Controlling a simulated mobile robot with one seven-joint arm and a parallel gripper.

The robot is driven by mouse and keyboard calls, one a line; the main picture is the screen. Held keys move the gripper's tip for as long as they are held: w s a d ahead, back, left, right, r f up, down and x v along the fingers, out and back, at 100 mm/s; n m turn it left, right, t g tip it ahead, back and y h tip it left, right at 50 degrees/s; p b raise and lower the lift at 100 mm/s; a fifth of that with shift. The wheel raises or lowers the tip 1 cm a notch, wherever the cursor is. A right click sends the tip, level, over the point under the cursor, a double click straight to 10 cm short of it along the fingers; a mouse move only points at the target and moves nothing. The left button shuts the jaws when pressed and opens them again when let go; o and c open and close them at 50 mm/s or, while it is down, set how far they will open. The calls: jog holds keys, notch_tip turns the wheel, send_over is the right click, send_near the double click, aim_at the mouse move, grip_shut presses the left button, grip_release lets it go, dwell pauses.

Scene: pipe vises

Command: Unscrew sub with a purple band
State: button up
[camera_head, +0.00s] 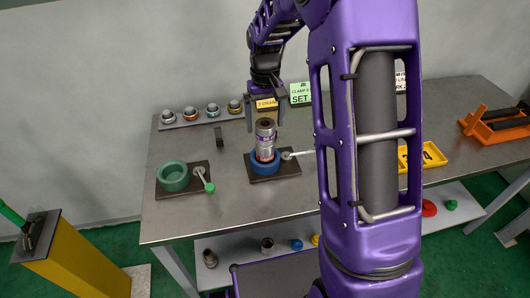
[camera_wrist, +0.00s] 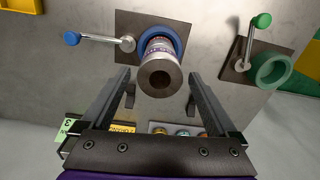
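The sub with a purple band (camera_head: 265,142) is a grey metal cylinder standing upright in the blue vise (camera_head: 265,166). In the wrist view the sub (camera_wrist: 158,70) points its dark bore at the camera, with the blue vise ring (camera_wrist: 176,38) behind it. My gripper (camera_head: 265,118) is above the sub, fingers pointing down. In the wrist view its two fingers (camera_wrist: 158,85) are wide apart, one on each side of the sub's top end, with visible gaps. It is open and holds nothing. The joint inside the vise is hidden.
A green vise (camera_head: 174,176) with a green-knobbed lever stands to the left. The blue vise's lever (camera_head: 297,155) reaches right, partly behind my arm. Several ringed parts (camera_head: 190,113) stand on a rack at the back left. Yellow (camera_head: 432,155) and orange (camera_head: 495,123) trays lie right.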

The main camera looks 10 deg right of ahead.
jog(key=c, duration=1.4)
jog(key=n, duration=0.3)
jog(key=shift+p, duration=0.35)
jog(key=shift+c, duration=0.2)
jog(key=n, duration=1.1)
